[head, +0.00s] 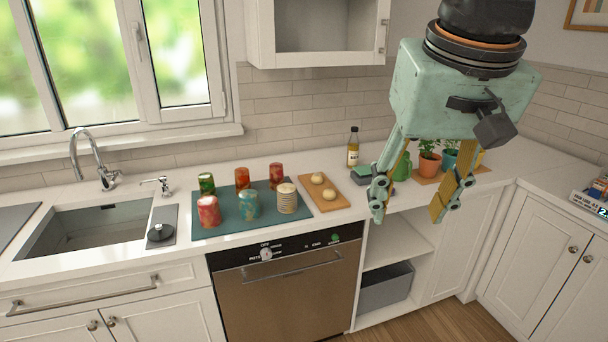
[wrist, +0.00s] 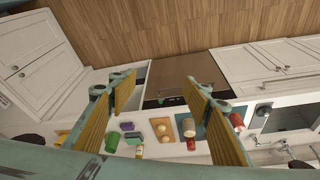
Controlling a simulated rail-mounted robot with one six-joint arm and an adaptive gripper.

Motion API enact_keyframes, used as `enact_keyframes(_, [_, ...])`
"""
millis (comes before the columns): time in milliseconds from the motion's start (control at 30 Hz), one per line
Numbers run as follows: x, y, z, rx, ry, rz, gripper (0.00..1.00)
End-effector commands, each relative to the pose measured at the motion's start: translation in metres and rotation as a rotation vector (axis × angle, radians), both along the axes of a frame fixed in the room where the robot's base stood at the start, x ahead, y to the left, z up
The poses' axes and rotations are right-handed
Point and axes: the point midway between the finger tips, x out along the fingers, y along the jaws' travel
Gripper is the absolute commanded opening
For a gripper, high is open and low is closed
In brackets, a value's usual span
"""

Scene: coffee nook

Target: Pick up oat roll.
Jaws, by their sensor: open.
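Two pale round rolls lie on a wooden board (head: 308,196) on the counter, the back roll (head: 317,179) and the front roll (head: 328,194). I cannot tell which is the oat roll. In the wrist view both rolls (wrist: 161,128) show small and far off, between the fingers. My gripper (head: 410,212) is open and empty, high in front of the counter and to the right of the board. Its two yellow-padded fingers point down and stand wide apart in the wrist view (wrist: 161,80).
A teal mat (head: 233,224) with several cans lies left of the board. A bottle (head: 353,148), a green-topped block (head: 361,175) and potted plants (head: 428,160) stand to the right. The sink (head: 85,233) is at the far left. A wall cabinet (head: 318,30) hangs above.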

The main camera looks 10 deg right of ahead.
Motion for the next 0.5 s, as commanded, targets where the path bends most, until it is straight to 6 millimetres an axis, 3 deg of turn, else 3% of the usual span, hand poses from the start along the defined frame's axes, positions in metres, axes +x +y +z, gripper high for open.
enact_keyframes(500, [0.113,-0.002,0.039,-0.001,0.015,-0.115,0.45])
